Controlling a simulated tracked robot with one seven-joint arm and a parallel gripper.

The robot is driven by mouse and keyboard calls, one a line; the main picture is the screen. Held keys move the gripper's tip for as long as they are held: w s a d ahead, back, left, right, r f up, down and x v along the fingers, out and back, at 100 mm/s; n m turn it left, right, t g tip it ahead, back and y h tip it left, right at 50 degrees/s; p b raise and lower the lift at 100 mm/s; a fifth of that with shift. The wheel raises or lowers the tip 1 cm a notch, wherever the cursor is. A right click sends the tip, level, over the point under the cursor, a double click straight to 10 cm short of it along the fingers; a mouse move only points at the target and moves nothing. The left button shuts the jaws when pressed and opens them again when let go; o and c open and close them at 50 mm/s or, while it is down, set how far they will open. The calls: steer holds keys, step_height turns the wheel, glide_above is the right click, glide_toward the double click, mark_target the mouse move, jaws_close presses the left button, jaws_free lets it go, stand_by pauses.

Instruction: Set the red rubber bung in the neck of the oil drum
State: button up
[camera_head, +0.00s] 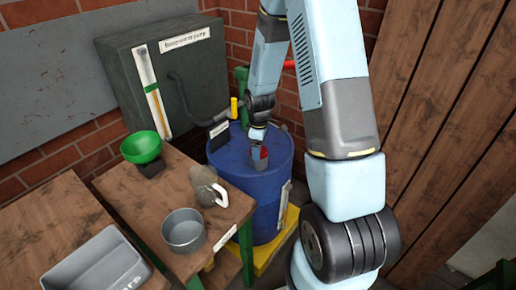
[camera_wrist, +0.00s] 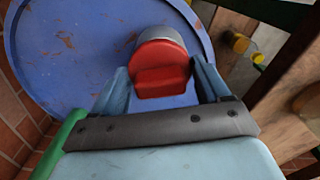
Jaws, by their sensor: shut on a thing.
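The blue oil drum (camera_head: 233,172) stands upright by the brick wall, and its blue top (camera_wrist: 65,75) fills much of the wrist view. My gripper (camera_head: 258,148) points down over the drum top. In the wrist view my gripper (camera_wrist: 161,82) is shut on the red rubber bung (camera_wrist: 163,66), with a finger on each side of it. The grey neck (camera_wrist: 150,34) shows just past the bung, which overlaps it in the picture. A little red of the bung (camera_head: 264,153) shows in the head view. I cannot tell how deep the bung sits in the neck.
A wooden bench left of the drum bears a green funnel (camera_head: 142,147), a jug (camera_head: 207,184) and a grey pot (camera_head: 183,230). A grey tray (camera_head: 95,265) is at the front left. A dark pump box (camera_head: 180,75) with a pipe stands behind the drum.

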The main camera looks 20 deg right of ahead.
steer(key=shift+f, duration=0.2)
steer(key=o, duration=0.9)
steer(key=shift+r, duration=6.85)
